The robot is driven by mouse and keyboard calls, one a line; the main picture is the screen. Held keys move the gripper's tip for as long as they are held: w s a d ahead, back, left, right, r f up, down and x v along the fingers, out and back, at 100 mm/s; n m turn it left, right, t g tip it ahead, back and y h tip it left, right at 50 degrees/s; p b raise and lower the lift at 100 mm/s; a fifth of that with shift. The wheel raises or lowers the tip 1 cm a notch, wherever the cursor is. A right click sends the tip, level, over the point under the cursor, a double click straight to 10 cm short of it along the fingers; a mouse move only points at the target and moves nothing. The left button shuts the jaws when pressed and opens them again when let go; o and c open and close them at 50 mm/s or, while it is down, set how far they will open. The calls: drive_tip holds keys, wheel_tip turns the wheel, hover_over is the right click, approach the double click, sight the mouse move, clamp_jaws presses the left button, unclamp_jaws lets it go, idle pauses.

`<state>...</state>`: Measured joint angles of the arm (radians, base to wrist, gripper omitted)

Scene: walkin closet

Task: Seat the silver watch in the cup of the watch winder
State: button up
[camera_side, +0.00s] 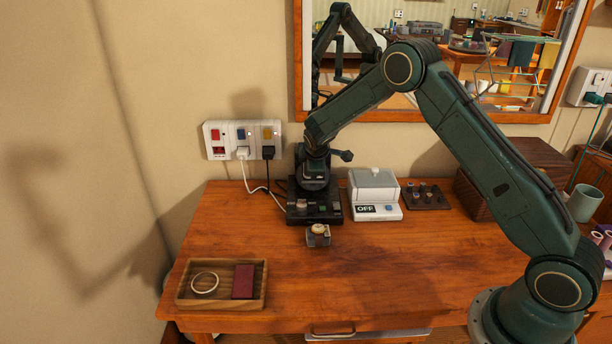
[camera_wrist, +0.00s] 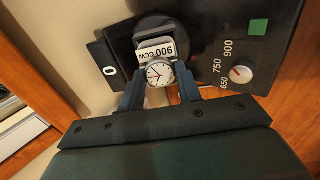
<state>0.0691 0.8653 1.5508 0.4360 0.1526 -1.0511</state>
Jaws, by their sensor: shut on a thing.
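The silver watch (camera_wrist: 160,73), with a white round dial, sits between the two fingers of my gripper (camera_wrist: 160,88), which is shut on it. In the wrist view the black watch winder (camera_wrist: 207,48) fills the top, with a dark round cup (camera_wrist: 152,25) just beyond the watch. I cannot tell whether the watch touches the cup. In the side view the winder (camera_side: 334,217) stands at the back of the table under my gripper (camera_side: 315,180); the held watch is hidden there.
The winder has a dial knob (camera_wrist: 241,73) marked 650, 750, 900 and a green square (camera_wrist: 258,27). A small block with a gold-coloured top (camera_side: 318,234) stands in front. A white box marked OFF (camera_side: 374,190) is at right. A wooden tray (camera_side: 222,304) lies front left.

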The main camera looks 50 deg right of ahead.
drive_tip(key=shift+x, duration=1.05)
idle(2.3)
drive_tip(key=o, duration=1.1)
drive_tip(key=v, duration=1.3)
drive_tip(key=shift+s+r, duration=0.2)
drive_tip(key=shift+r, duration=0.1)
drive_tip(key=shift+a+r, duration=0.1)
drive_tip(key=shift+a, duration=0.1)
